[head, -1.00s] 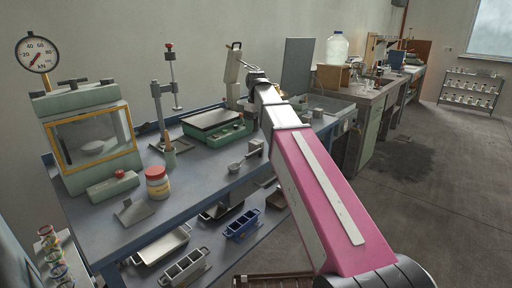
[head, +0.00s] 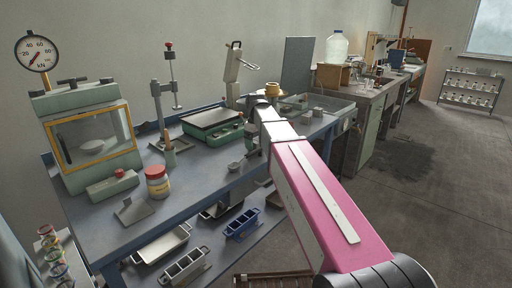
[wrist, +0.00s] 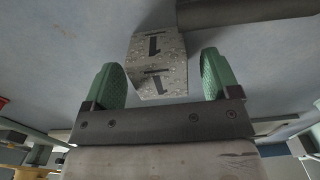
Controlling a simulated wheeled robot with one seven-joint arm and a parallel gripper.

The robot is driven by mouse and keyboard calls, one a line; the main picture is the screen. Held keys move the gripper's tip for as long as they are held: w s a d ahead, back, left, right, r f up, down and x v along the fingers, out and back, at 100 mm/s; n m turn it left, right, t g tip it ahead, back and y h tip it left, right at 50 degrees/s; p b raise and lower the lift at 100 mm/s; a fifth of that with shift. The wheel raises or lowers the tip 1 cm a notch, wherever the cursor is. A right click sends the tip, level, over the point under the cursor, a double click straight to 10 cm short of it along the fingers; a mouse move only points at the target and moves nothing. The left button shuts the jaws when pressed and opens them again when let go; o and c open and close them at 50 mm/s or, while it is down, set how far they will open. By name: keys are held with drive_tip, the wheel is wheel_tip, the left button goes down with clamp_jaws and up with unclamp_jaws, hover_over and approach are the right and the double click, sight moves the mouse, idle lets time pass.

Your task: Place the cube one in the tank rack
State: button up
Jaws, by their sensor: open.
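The cube one is a speckled grey concrete block (wrist: 158,62) with black "1" marks on two faces. It shows in the wrist view at the upper middle, resting on the grey-blue bench top. My gripper (wrist: 161,60) is open, with its green fingers apart to the left and right of the cube. Whether either finger touches it I cannot tell. In the head view my arm hides most of the cube's place on the bench. The tank (head: 335,106) stands at the bench's far right end; its rack is too small to make out clearly.
A dark bar (wrist: 235,12) lies close beyond the cube. In the head view a green scale (head: 213,124), a small metal scoop (head: 233,167) and a red-lidded jar (head: 157,182) are on the bench. Moulds (head: 242,224) sit on the shelf below.

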drive_tip(key=c, duration=1.3)
drive_tip(key=shift+o, duration=0.2)
